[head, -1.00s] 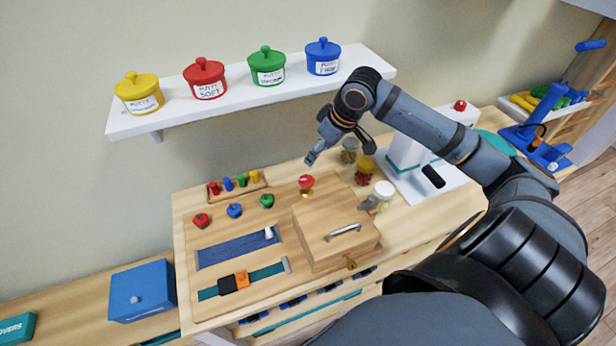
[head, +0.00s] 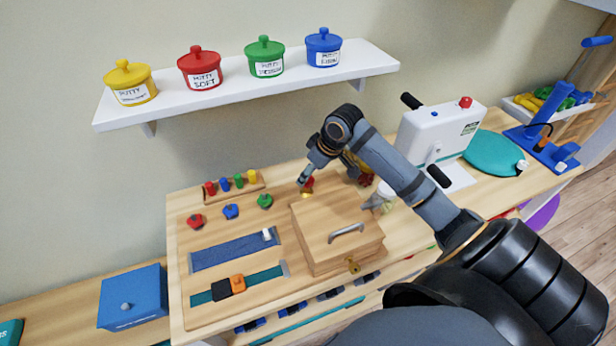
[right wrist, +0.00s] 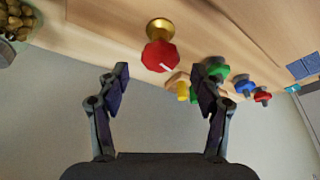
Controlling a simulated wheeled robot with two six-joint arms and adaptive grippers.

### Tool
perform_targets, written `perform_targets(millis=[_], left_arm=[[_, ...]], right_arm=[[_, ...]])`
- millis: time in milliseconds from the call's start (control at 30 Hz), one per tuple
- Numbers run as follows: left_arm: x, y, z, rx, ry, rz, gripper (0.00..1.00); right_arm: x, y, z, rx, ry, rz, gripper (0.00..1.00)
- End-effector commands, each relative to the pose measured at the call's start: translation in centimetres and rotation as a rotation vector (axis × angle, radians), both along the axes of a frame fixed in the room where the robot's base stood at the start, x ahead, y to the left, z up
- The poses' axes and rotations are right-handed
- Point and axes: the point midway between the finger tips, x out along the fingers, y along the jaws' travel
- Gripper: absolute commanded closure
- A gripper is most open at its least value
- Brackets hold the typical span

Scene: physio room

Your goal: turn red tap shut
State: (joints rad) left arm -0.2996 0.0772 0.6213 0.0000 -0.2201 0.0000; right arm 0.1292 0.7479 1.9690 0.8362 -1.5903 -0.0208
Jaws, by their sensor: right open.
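The red tap (head: 308,187) is a red knob on a brass stem, standing on the board behind the wooden box. In the right wrist view the tap (right wrist: 160,56) shows as a red faceted knob with a white line on its face. My right gripper (head: 304,178) is at the tap in the head view and partly covers it. In the right wrist view my right gripper (right wrist: 163,82) is open, one finger to each side of the knob's line, with clear gaps and nothing held. My left gripper is not in view.
The wooden box (head: 315,249) with a metal handle stands in front of the tap. Red (head: 195,221), blue (head: 231,211) and green (head: 265,201) knobs stand to the left. A peg rack (head: 233,186) lies behind them. A shelf (head: 250,91) with lidded pots hangs above.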

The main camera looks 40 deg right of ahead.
Motion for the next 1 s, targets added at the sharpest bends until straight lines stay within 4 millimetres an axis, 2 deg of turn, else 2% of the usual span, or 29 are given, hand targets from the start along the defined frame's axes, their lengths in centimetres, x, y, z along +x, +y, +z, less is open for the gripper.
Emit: perform_targets(millis=[100, 200, 500, 567, 900, 1000], left_arm=[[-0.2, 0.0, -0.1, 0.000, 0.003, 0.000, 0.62], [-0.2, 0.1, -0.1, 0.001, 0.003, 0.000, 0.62], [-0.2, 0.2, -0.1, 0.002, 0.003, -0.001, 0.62], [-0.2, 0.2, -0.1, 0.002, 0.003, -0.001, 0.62], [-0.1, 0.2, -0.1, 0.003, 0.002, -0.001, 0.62], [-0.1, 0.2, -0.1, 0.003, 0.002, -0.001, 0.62]], right_arm=[[0.6, 0.3, -1.6, 0.003, 0.000, -0.002, 0.34], [0.9, 0.3, -2.4, 0.001, 0.001, -0.001, 0.34], [1.0, 0.4, -2.7, -0.001, 0.001, 0.001, 0.34], [1.0, 0.4, -2.7, -0.001, 0.001, 0.001, 0.40], [1.0, 0.3, -2.7, -0.001, 0.001, 0.001, 0.87], [1.0, 0.4, -2.7, 0.000, 0.001, -0.001, 0.88]])
